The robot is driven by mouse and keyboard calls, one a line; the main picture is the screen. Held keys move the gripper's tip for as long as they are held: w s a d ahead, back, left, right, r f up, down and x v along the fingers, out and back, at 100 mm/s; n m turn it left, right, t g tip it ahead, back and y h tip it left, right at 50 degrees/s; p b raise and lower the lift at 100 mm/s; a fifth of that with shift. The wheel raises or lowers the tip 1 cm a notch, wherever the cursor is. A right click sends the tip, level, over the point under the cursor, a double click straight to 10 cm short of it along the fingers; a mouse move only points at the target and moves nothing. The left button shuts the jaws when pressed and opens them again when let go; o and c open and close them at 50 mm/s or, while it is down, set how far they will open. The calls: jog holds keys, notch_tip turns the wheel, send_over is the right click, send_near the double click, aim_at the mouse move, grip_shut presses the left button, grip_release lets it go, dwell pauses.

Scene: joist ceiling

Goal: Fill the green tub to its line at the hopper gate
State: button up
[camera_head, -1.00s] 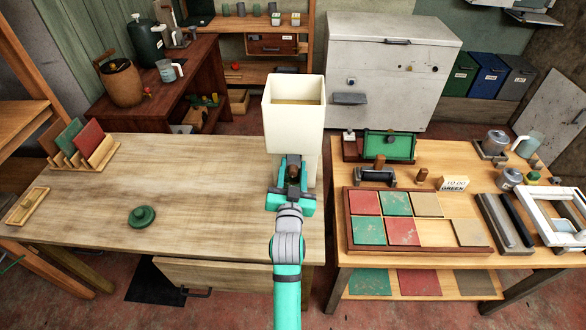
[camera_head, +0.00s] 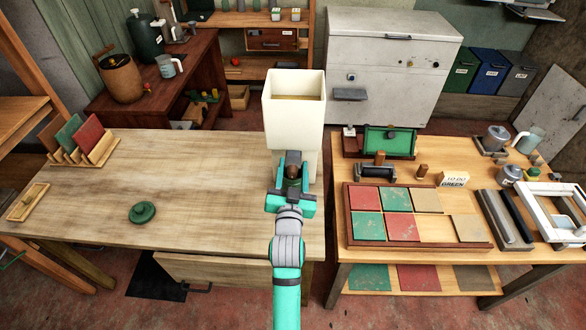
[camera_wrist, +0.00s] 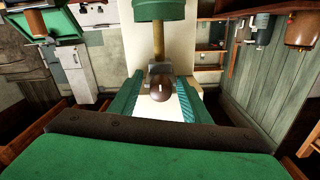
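The cream hopper (camera_head: 294,112) stands at the right end of the left table, with tan material inside its open top. My gripper (camera_head: 293,170) is at its lower front, its fingers on both sides of the gate's brown knob (camera_wrist: 160,88) and grey block (camera_wrist: 159,70). It appears shut on this handle. The wrist view is upside down. There a tan column (camera_wrist: 158,42), seemingly pouring material, runs from the gate to the green tub (camera_wrist: 159,10). The tub's line and fill level are not visible. The tub is hidden in the head view.
A round green lid (camera_head: 143,212) lies on the left table (camera_head: 190,180), which is mostly clear. A rack of coloured tiles (camera_head: 85,140) stands at its back left. The right table holds a tile tray (camera_head: 345,222) and a green-lidded box (camera_head: 390,141).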

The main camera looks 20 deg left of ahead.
jog(key=v, duration=1.1)
jog(key=shift+w, duration=0.1)
dwell(1.5)
